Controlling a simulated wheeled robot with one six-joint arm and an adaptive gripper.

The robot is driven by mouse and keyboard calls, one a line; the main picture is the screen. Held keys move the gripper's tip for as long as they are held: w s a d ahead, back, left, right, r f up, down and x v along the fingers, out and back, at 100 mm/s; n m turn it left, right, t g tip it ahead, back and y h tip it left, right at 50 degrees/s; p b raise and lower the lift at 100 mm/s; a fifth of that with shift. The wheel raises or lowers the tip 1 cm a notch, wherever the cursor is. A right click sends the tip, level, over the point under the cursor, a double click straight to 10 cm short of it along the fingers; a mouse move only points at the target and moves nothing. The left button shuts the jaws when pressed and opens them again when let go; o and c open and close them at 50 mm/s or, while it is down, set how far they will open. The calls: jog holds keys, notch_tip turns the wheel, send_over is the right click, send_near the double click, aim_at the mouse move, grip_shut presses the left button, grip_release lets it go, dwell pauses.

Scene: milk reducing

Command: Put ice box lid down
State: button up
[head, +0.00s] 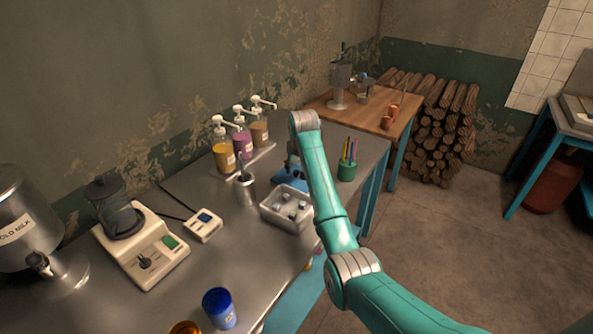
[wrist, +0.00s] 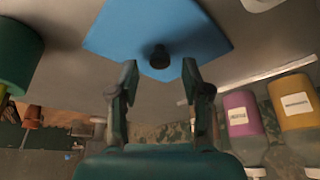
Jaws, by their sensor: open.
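The blue ice box lid (head: 289,182) appears to lie on the metal table just behind the ice box, partly hidden by my arm in the head view. In the wrist view the lid (wrist: 160,25) shows with its dark round knob (wrist: 160,57) facing my gripper. My gripper (wrist: 160,77) is open, with its two fingertips apart on either side of the knob's line and a little short of it; it holds nothing. The ice box (head: 286,222) is a grey open bin with several pale and dark pieces inside.
Pump bottles (head: 240,140) stand along the wall. A metal cup (head: 245,190) is left of the ice box. A green pen cup (head: 347,169) stands right of my arm. A scale with a jar (head: 145,255) and a blue cup (head: 219,308) are nearer.

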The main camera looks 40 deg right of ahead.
jog(key=v, duration=1)
jog(key=shift+r, duration=0.15)
jog(key=shift+s, duration=0.1)
